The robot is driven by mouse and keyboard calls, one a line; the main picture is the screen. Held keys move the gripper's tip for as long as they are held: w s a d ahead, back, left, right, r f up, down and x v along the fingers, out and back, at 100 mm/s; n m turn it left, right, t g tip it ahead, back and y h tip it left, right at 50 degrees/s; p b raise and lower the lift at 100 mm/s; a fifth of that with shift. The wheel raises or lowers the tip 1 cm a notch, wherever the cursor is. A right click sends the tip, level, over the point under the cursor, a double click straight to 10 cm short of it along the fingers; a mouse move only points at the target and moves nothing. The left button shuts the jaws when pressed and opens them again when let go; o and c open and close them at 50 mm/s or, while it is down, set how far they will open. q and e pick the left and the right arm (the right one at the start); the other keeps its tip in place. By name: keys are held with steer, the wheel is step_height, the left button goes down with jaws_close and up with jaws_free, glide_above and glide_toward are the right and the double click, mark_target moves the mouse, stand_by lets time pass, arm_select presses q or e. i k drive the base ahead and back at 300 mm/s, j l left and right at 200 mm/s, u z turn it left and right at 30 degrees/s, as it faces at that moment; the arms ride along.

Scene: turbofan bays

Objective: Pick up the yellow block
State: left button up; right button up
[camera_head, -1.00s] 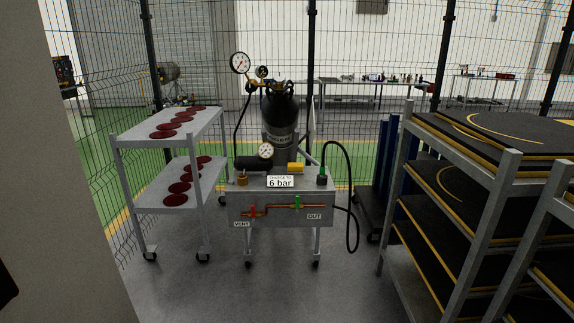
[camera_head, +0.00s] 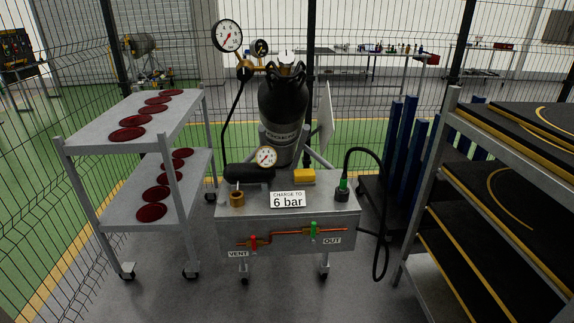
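A brass fitting (camera_head: 237,198) stands at the left of the cart top and a black hose fitting with a green part (camera_head: 342,192) at the right. Neither of my grippers is in view.
A grey two-shelf trolley (camera_head: 137,153) with dark red discs stands left of the cart. A rack with black, yellow-edged shelves (camera_head: 495,200) stands at right. A black gas cylinder (camera_head: 283,115) rises behind the block. Open floor (camera_head: 205,290) lies in front.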

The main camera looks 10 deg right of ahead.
mark_target(301, 177)
steer(key=i+u, duration=0.2)
steer(key=i, duration=1.1)
